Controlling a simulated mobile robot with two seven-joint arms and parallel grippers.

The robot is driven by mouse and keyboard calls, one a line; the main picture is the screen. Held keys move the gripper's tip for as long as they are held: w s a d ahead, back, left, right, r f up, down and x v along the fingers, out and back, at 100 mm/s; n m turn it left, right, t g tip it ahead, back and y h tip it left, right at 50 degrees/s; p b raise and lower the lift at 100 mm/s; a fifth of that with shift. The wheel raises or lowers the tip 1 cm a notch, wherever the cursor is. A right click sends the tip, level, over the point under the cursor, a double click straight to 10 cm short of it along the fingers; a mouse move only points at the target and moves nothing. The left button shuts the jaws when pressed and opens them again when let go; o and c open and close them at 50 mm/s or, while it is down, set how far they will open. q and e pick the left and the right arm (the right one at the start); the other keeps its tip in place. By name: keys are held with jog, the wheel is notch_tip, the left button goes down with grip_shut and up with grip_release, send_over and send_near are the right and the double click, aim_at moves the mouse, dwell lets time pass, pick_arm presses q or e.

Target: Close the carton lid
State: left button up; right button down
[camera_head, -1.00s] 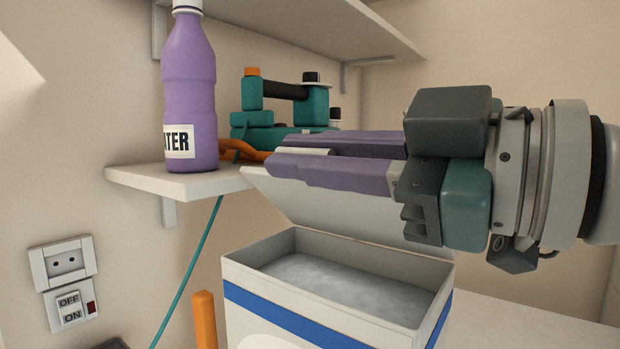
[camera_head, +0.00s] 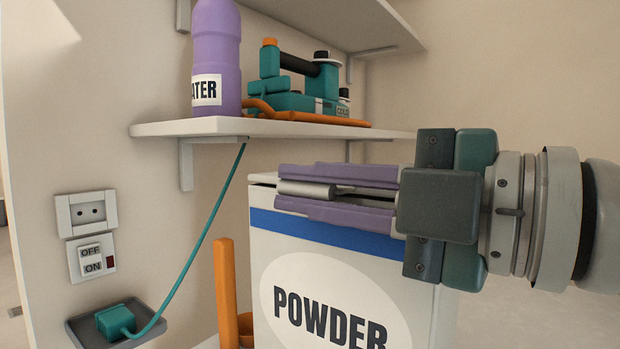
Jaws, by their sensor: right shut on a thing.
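The white carton (camera_head: 275,270) with a blue band and a POWDER label stands below the shelf at the middle of the view. My right gripper (camera_head: 282,191) comes in from the right and lies across the carton's top front edge, its purple fingers level with the rim. It is shut on the carton lid (camera_head: 262,178), of which only a small strip at the left corner shows. The lid lies low at the top of the carton; my fingers hide most of it, so I cannot tell whether it is flush. My left gripper is not in view.
A wall shelf (camera_head: 165,129) above holds a purple water bottle (camera_head: 217,60) and a teal device (camera_head: 300,100) with an orange part. A socket and switch (camera_head: 88,235) are on the left wall. A teal cable runs to a plug (camera_head: 115,321) on a small tray.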

jog(key=c, duration=0.9)
grip_release()
jog(key=shift+f, duration=0.1)
jog(key=shift+o, duration=0.2)
jog(key=b+v, duration=0.1)
jog(key=v, duration=0.9)
